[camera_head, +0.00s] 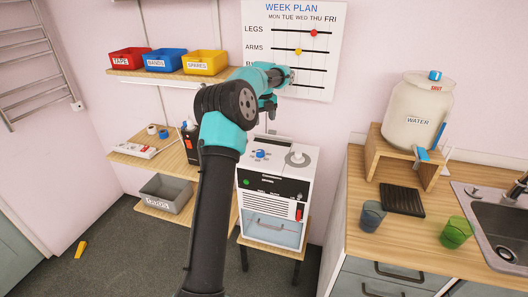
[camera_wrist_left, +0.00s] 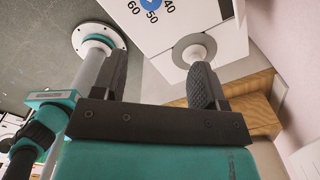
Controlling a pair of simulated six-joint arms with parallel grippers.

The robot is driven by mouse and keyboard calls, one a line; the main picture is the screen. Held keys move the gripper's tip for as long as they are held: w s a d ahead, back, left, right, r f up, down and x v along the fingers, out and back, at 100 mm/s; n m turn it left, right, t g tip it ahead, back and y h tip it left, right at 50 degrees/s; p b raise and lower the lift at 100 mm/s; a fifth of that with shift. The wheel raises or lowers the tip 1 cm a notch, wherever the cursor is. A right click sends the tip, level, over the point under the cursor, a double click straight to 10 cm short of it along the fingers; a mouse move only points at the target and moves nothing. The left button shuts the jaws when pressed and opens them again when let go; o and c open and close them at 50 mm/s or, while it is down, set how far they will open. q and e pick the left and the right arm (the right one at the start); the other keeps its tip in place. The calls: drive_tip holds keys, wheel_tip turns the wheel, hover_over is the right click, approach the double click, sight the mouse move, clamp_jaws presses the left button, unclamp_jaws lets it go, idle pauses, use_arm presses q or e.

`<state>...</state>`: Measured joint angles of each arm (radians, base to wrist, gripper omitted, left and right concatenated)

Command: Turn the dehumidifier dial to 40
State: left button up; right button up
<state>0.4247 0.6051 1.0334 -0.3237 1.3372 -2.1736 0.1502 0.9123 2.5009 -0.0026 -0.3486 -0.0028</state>
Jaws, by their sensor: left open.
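The dehumidifier (camera_head: 245,181) is a white box with a black front strip, standing on a small wooden stand. Its blue dial (camera_head: 261,154) is on the top face, left of a grey-and-white round fitting (camera_head: 298,158). My left gripper (camera_head: 270,112) is above and behind the dial, apart from it. In the left wrist view my left gripper (camera_wrist_left: 158,65) is open with nothing between its fingers. That view shows part of the blue dial (camera_wrist_left: 151,4) at the top edge, with the marks 60, 50 and 40 beside it. The dial's pointer cannot be made out. My right gripper is not in view.
A wall shelf (camera_head: 170,75) with red, blue and yellow bins is at the back left. A lower shelf (camera_head: 140,160) holds small items left of the dehumidifier. At right a counter (camera_head: 390,235) carries a water jar (camera_head: 415,108), cups and a sink. A chart (camera_head: 325,50) hangs behind.

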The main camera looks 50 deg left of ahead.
sight(260, 151)
use_arm(q)
drive_tip(key=shift+s+a+r+m, duration=0.3)
drive_tip(key=shift+s+a+r, duration=0.25)
drive_tip(key=shift+a, duration=0.1)
wheel_tip(260, 151, down, 18)
drive_tip(key=shift+r, duration=0.25)
idle(0.3)
drive_tip(key=c, duration=0.9)
